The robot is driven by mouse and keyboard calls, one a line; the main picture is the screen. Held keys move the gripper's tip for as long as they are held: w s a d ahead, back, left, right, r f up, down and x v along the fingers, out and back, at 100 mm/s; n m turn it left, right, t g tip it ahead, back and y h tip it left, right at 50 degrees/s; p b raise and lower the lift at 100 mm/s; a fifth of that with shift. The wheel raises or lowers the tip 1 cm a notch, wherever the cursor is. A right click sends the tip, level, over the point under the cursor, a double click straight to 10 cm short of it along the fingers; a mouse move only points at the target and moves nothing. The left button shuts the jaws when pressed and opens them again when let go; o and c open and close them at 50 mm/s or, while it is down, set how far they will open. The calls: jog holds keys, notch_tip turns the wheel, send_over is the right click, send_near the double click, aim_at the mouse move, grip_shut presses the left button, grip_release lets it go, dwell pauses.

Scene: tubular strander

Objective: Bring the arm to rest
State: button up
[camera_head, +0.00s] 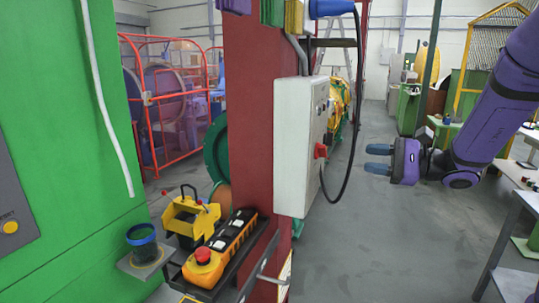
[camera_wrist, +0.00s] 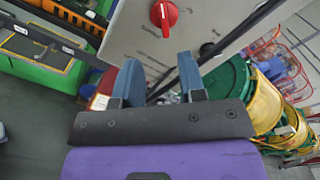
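My purple arm (camera_head: 495,110) reaches in from the right in the head view. My gripper (camera_head: 368,158) points left, in free air to the right of the white control box (camera_head: 293,145). Its two blue fingers are apart with nothing between them. In the wrist view the open fingers of my gripper (camera_wrist: 158,72) show a clear gap, with the grey box face (camera_wrist: 120,35) and its red rotary switch (camera_wrist: 163,15) beyond. The fingertips look apart from the box in the head view.
A black cable (camera_head: 357,110) loops beside the box on the red column (camera_head: 250,110). An orange pendant (camera_head: 222,248) and a cup (camera_head: 142,240) stand lower left. A table (camera_head: 515,240) is at the right. The grey floor (camera_head: 370,240) between is clear.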

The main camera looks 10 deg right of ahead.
jog(key=s+a+r+n+g+h, duration=0.1)
jog(key=s+a+n+g+h, duration=0.25)
jog(key=s, duration=0.45)
jog(key=s+a+n+g+h, duration=0.3)
jog(key=s+a+n+g, duration=0.15)
jog(key=s, duration=0.35)
jog(key=s+d+r+n+t+h, duration=0.2)
jog(key=s+d+n+t+h, duration=0.2)
jog(key=s+h, duration=0.4)
jog(key=shift+s+d+n+t+h, duration=0.35)
jog(key=shift+d+n+h, duration=0.3)
jog(key=shift+n, duration=0.65)
